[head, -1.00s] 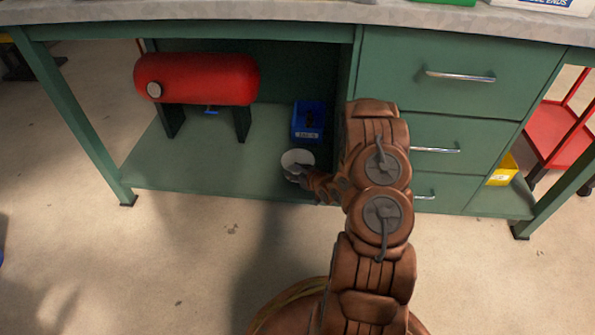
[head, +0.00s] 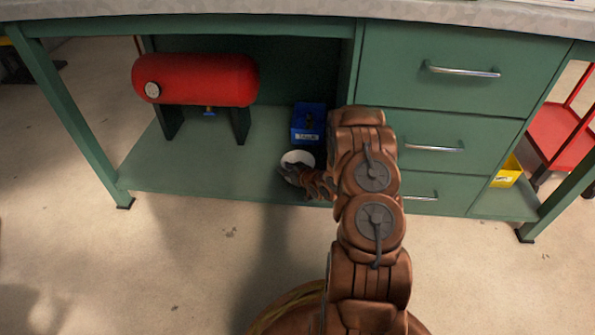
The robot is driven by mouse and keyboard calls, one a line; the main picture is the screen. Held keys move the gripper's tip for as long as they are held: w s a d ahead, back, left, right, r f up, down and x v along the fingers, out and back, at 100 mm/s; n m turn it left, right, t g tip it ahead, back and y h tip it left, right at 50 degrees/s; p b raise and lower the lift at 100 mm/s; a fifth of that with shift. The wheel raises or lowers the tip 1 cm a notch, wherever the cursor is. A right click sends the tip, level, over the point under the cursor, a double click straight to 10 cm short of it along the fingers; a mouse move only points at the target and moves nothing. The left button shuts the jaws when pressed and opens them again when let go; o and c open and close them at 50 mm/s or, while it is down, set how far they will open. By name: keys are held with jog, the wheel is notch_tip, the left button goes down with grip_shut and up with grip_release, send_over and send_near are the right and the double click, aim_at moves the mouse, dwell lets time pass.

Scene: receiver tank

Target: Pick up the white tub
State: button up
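The white tub (head: 294,158) stands on the green lower shelf of the workbench, near the shelf's front edge and just in front of a blue bin. My gripper (head: 298,176) is at the tub's front right side and covers part of it. The fingers are small and dark in this view, and I cannot tell whether they are apart or closed on the tub.
The blue bin (head: 308,123) with dark contents stands behind the tub. A red tank (head: 205,80) on black legs stands to the left. The drawer unit (head: 450,130) is close on the right. The green shelf (head: 200,165) is bare left of the tub.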

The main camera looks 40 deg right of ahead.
grip_shut()
jog(key=shift+r, duration=0.1)
